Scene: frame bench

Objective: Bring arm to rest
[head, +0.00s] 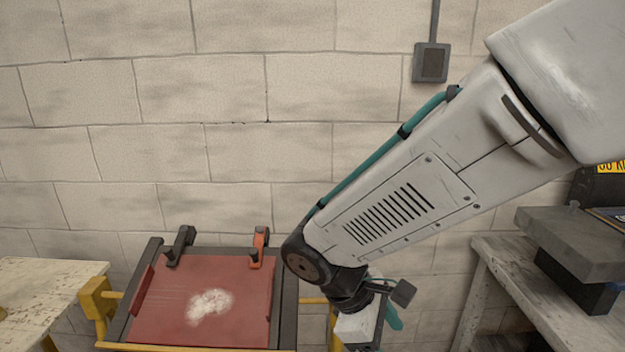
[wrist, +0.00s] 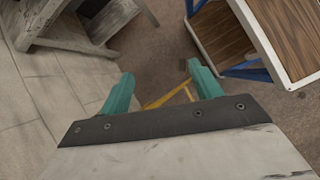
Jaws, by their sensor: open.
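My arm reaches down from the upper right in the head view, and its wrist is bent downward. My gripper (wrist: 160,72) shows in the wrist view as two teal fingers spread wide apart, with nothing between them but the view of the floor and a yellow bar behind. In the head view my gripper (head: 392,317) is partly cut off by the bottom edge, just right of the frame bench. Only part of a teal finger shows there. No object is held.
The frame bench has a red panel (head: 170,290) with a white patch (head: 210,306), a black clamp (head: 180,246) and an orange clamp (head: 260,247). Worn tables stand left (head: 40,285) and right (head: 500,262). A wood-topped table (wrist: 285,35) shows in the wrist view. A block wall stands behind.

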